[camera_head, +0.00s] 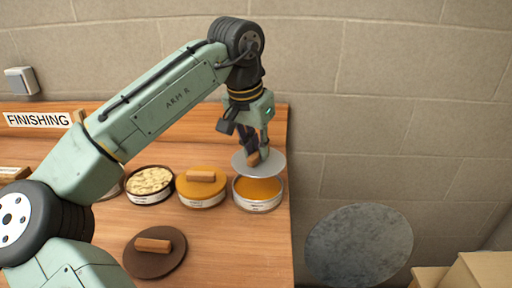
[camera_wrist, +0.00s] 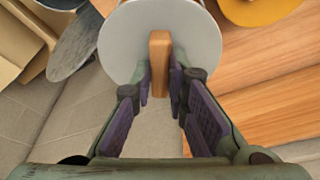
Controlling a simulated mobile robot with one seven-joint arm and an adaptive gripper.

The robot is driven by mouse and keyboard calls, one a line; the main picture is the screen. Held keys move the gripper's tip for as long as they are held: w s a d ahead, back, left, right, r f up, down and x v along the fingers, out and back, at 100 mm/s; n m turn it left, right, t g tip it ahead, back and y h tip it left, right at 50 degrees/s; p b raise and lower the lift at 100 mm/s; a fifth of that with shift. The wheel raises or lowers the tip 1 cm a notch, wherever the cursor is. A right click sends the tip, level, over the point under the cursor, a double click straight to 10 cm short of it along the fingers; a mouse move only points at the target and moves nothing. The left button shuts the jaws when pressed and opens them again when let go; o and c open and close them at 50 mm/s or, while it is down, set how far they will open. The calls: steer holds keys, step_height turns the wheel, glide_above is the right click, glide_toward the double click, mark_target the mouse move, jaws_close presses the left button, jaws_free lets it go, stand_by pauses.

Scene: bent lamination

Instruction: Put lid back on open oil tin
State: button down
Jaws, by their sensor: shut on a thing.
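My gripper (camera_head: 256,152) is shut on the wooden handle of a round pale grey lid (camera_head: 271,168). In the wrist view the handle (camera_wrist: 159,62) stands between the finger pads (camera_wrist: 160,88), with the lid (camera_wrist: 118,42) beyond. The lid hangs roughly level, just above an open round tin (camera_head: 258,205) with amber contents, at the bench's right end. It appears offset toward the tin's rear, and the tin's front opening shows. The exact gap is hard to judge. The tin's label is too small to read. In the wrist view the lid hides most of the tin.
Left of it stand a tin with an ochre lid (camera_head: 202,191) and an open tin of pale lumpy stuff (camera_head: 150,182). A brown lid (camera_head: 150,262) lies on the bench (camera_head: 225,250) in front. A grey round top (camera_head: 360,244) and boxes (camera_head: 478,268) stand beyond the bench's right edge.

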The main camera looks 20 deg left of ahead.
mark_target(257, 167)
step_height(257, 167, down, 4)
steer(key=b, duration=0.3)
steer(key=shift+r, duration=0.15)
steer(key=shift+f, duration=0.8)
steer(key=shift+p, duration=0.3)
stand_by(0.6)
steer(key=shift+f, duration=0.15)
stand_by(0.7)
steer(key=shift+p, duration=0.4)
stand_by(0.6)
steer(key=c, duration=1.5)
jaws_free()
steer(key=shift+o, duration=0.5)
